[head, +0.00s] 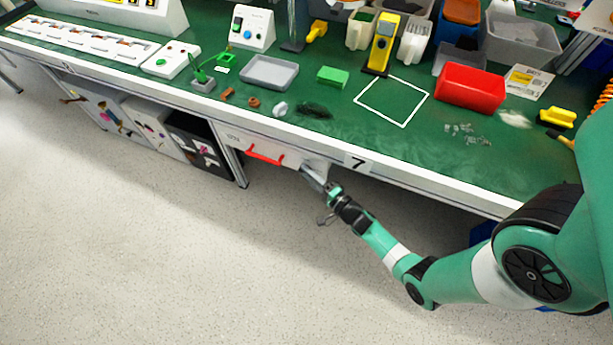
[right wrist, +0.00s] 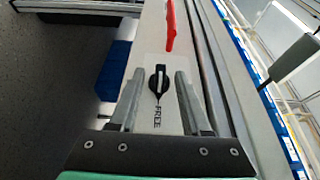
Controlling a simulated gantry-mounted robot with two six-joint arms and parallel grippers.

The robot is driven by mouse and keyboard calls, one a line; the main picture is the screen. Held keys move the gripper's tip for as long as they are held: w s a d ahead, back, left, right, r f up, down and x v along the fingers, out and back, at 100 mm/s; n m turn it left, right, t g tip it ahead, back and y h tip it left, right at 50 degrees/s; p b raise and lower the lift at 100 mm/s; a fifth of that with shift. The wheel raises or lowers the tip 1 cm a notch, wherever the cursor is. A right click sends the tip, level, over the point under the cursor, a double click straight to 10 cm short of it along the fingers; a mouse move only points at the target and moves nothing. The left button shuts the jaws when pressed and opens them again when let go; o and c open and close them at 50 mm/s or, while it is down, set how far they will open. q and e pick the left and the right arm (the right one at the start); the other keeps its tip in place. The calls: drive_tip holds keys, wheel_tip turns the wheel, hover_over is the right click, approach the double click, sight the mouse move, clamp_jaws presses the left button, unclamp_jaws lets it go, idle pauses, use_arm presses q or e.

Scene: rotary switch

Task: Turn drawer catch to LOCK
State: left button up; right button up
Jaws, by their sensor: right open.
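The drawer catch is a black rotary knob (right wrist: 158,80) with a white line, set on a pale plate on the drawer front. The word FREE is printed below it in the right wrist view, and the line lies roughly along the direction of that word. No LOCK label is legible. My right gripper (right wrist: 158,74) is open, with one finger on each side of the knob in that view. I see a gap on both sides, and cannot tell how deep the fingers reach. In the head view my right gripper (head: 311,178) is at the right end of the drawer front (head: 240,143) and hides the catch.
A red drawer handle (head: 265,155) is left of the catch and also shows in the right wrist view (right wrist: 170,25). The green bench top (head: 330,140) above carries a grey tray (head: 269,72), a red bin (head: 470,88) and other items. The floor in front is clear.

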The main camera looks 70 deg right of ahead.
drive_tip(key=shift+w+d, duration=0.15)
drive_tip(key=shift+w, duration=0.15)
clamp_jaws()
drive_tip(key=shift+r, duration=0.1)
